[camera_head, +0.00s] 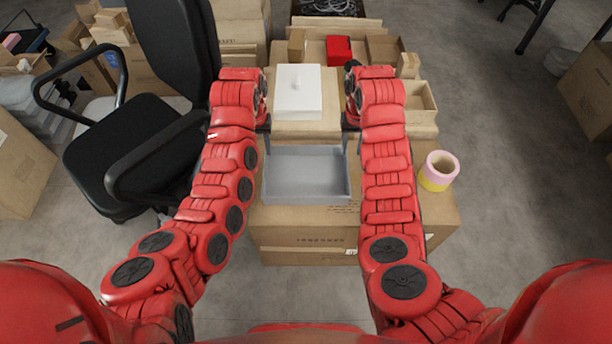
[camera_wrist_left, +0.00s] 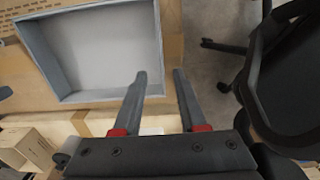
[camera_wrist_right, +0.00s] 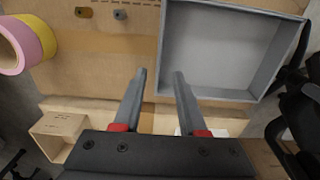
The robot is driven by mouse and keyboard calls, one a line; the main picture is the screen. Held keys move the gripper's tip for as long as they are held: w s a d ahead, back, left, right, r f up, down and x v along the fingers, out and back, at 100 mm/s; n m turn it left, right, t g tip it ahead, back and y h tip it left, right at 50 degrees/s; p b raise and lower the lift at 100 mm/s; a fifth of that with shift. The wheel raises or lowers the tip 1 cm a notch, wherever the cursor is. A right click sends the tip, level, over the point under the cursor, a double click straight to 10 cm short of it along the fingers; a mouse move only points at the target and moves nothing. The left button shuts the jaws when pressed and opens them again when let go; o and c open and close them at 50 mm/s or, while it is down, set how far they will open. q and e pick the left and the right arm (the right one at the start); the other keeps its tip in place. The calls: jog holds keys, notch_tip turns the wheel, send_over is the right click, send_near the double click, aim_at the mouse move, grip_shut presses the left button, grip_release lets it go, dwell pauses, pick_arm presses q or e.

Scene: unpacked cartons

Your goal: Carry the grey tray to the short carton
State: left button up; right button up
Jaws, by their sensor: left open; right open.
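The grey tray (camera_head: 307,200) lies empty on a brown carton (camera_head: 300,240) in front of me. My left gripper (camera_head: 262,126) is open at the tray's far left corner. In the left wrist view, the tray's side wall (camera_wrist_left: 158,50) passes between the open fingertips (camera_wrist_left: 160,74). My right gripper (camera_head: 350,126) is open at the far right corner. In the right wrist view, the opposite wall (camera_wrist_right: 163,45) passes between its fingertips (camera_wrist_right: 160,74). Neither gripper is closed on the tray, and contact cannot be told. I cannot tell which carton is the short one.
A white box (camera_head: 298,92) stands on another carton (camera_head: 305,131) just beyond the tray. Pink and yellow tape rolls (camera_head: 438,172) sit at the right of the near carton. A black office chair (camera_head: 130,150) is close on the left. Floor (camera_head: 510,180) is clear to the right.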

aim_at(265, 170)
pick_arm(q)
notch_tip(265, 170, down, 12)
jog(key=shift+r, duration=0.1)
pick_arm(e)
notch_tip(265, 170, down, 12)
jog(key=shift+r, duration=0.15)
pick_arm(q)
jog(key=shift+c, duration=0.3)
pick_arm(e)
jog(key=shift+c, duration=0.3)
pick_arm(q)
grip_shut()
pick_arm(e)
grip_shut()
